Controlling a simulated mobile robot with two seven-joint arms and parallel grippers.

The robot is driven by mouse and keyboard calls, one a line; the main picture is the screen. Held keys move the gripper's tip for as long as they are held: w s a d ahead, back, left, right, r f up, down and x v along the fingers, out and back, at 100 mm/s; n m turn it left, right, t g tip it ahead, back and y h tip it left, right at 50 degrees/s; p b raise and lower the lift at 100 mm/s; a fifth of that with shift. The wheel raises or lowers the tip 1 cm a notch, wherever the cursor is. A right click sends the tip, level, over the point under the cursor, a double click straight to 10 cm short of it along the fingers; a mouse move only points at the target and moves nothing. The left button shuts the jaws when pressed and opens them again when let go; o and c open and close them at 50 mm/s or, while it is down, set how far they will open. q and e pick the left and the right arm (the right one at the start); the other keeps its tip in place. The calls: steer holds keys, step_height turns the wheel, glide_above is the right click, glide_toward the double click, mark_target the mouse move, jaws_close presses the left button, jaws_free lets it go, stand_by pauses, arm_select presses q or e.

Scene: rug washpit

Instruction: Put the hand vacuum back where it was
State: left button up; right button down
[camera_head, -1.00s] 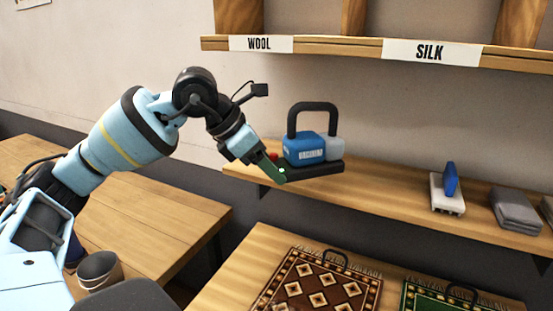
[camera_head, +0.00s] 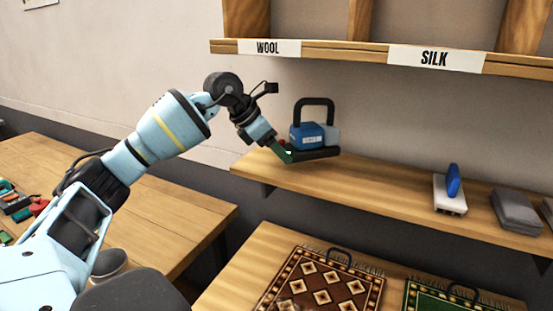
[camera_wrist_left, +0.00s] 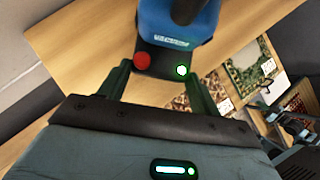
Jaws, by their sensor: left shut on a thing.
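The hand vacuum (camera_head: 307,136) is blue with a black loop handle, a pale clear section at its right end and a dark flat base. My left gripper (camera_head: 287,155) is shut on the near left end of that base. The vacuum is upright at the left part of the wooden wall shelf (camera_head: 380,195); I cannot tell whether its base touches the shelf. In the left wrist view the vacuum (camera_wrist_left: 175,25) shows between the green fingers, with a red button and a lit green light on its base.
A brush with a blue handle (camera_head: 451,187) and folded grey cloths (camera_head: 515,211) lie farther right on the shelf. Patterned rugs (camera_head: 320,283) lie on a table below. An upper shelf has WOOL (camera_head: 268,47) and SILK (camera_head: 434,58) labels. The shelf between vacuum and brush is clear.

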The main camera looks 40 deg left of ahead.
arm_select(q)
steer(key=shift+f, duration=1.35)
steer(key=shift+f, duration=0.2)
steer(key=o, duration=1.2)
steer(key=shift+v, duration=3.85)
